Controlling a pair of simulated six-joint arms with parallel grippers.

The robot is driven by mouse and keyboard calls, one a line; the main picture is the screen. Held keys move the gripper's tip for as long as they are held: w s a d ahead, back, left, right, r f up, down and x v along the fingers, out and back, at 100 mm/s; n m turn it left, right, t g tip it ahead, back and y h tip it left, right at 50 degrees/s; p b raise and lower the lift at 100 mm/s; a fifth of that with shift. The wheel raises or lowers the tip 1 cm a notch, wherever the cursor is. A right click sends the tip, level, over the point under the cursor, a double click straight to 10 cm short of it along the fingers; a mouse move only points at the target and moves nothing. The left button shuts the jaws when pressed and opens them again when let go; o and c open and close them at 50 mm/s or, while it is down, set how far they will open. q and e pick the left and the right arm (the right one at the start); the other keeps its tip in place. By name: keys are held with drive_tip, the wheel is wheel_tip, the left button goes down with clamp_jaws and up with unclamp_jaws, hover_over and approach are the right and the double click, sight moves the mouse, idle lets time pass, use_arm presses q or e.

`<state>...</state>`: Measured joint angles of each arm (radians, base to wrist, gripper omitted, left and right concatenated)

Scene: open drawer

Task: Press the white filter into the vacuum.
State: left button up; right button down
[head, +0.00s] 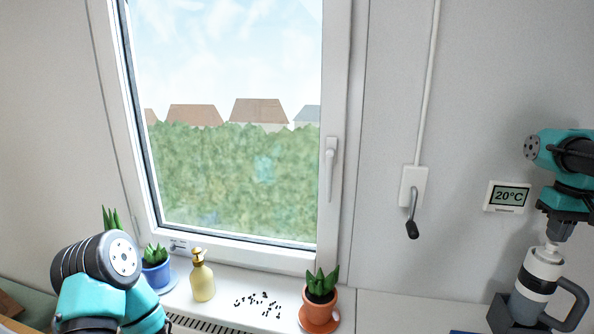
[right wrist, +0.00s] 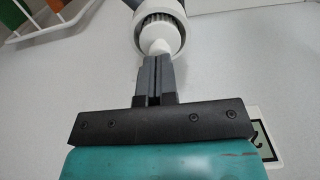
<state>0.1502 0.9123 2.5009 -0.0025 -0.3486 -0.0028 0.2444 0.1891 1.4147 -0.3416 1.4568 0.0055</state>
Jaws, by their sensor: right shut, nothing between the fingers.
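The handheld vacuum (head: 541,270) stands upright at the right of the head view, with a white and dark banded top, a grey body and a looped handle. The white filter (head: 546,250) shows as a pale cone at its top. In the right wrist view the filter (right wrist: 156,46) sits in front of the vacuum's round white rim (right wrist: 176,42), with a dark ribbed ring behind it. My right gripper (head: 560,235) is shut and empty, its fingertips (right wrist: 156,60) at the filter's tip. Whether they touch, I cannot tell. My left gripper is out of view.
A dark holder (head: 500,314) stands around the vacuum's base. The sill holds a terracotta plant pot (head: 319,305), small dark bits (head: 263,303), a yellow soap bottle (head: 202,280) and a blue pot (head: 156,274). A wall thermometer (head: 507,197) hangs near my right arm.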

drive_tip(key=shift+f, duration=0.4)
idle(0.3)
drive_tip(key=shift+r, duration=3.05)
